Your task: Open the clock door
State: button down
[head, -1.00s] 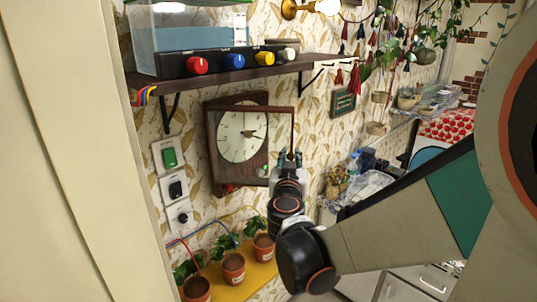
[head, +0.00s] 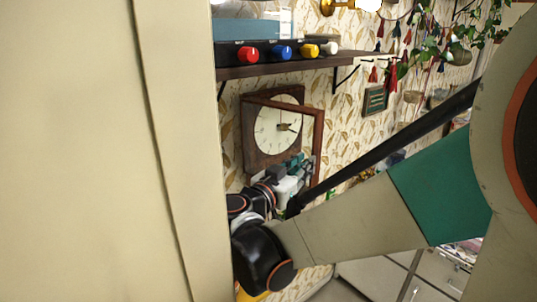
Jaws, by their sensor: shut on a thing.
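The wall clock (head: 275,127) has a brown wooden case and a round cream dial, seen in the head view below the shelf. Its door (head: 319,140), a thin brown frame, stands ajar. Its free right edge is swung out from the case, and the dial shows through it. My gripper (head: 302,164) is at the lower right of the clock, shut on the clock door near the free edge. The exact finger contact is small and partly hidden. My wrist and arm cover the area below the clock.
A dark shelf (head: 300,66) with red, blue, yellow and white knobs runs just above the clock. A pale panel (head: 80,150) fills the left side, close to my wrist. A small green framed sign (head: 375,100) hangs to the right.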

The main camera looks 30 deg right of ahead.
jog(key=shift+r, duration=0.1)
jog(key=c, duration=1.5)
grip_release()
send_near(314, 123)
jog(key=x, duration=0.5)
jog(key=shift+d, duration=0.1)
